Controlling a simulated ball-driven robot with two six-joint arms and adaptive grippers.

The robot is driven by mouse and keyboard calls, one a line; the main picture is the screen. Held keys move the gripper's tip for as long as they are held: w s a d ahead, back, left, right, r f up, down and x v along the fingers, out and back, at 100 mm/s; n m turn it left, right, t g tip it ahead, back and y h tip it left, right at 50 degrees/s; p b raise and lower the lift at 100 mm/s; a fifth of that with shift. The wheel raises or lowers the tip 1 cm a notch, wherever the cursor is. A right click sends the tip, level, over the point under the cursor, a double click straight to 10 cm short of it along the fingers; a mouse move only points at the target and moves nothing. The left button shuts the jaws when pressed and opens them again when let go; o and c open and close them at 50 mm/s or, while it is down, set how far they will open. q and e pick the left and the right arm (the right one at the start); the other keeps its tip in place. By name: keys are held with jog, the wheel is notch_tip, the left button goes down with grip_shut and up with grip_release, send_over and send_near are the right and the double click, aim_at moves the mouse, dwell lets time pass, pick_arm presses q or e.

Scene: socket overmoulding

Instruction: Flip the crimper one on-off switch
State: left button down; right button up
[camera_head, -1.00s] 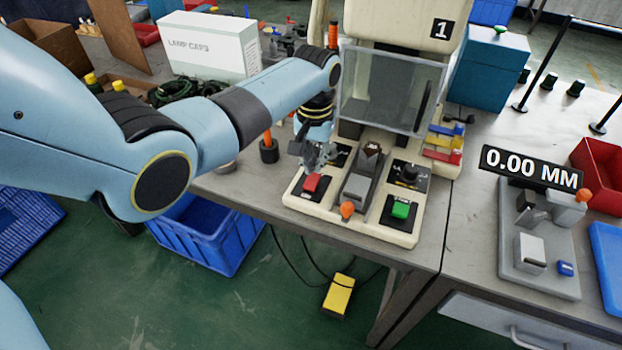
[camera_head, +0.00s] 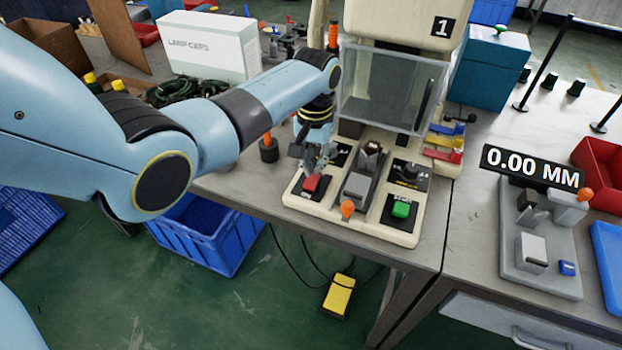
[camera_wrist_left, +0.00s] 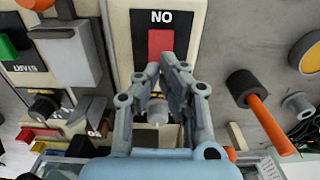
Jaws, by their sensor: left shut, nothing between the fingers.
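Crimper one (camera_head: 400,90) is the cream machine with a "1" label, standing on the table. Its on-off switch (camera_head: 312,184) is a red rocker on a dark plate at the left front of the base. The switch also shows in the left wrist view (camera_wrist_left: 161,42), below the lettering "NO". My left gripper (camera_head: 315,168) is shut and empty, with its tips at the far edge of the red rocker. In the left wrist view my left gripper (camera_wrist_left: 165,68) overlaps the rocker's lower part. I cannot tell whether it touches. My right gripper is not in view.
A green start button (camera_head: 401,209), an orange knob (camera_head: 347,209) and a black dial (camera_head: 409,173) are on the same base. A clear guard (camera_head: 390,88) stands behind. An orange-handled tool (camera_head: 268,148) stands left of the base. A measuring device (camera_head: 540,250) is at right.

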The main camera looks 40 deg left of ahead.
aim_at(314, 175)
pick_arm(q)
jog(key=shift+f+b, duration=0.55)
jog(key=shift+f, duration=0.35)
jog(key=shift+s, duration=0.1)
notch_tip(314, 175, up, 7)
jog(key=p, duration=0.8)
jog(key=shift+r, duration=0.1)
dwell(0.6)
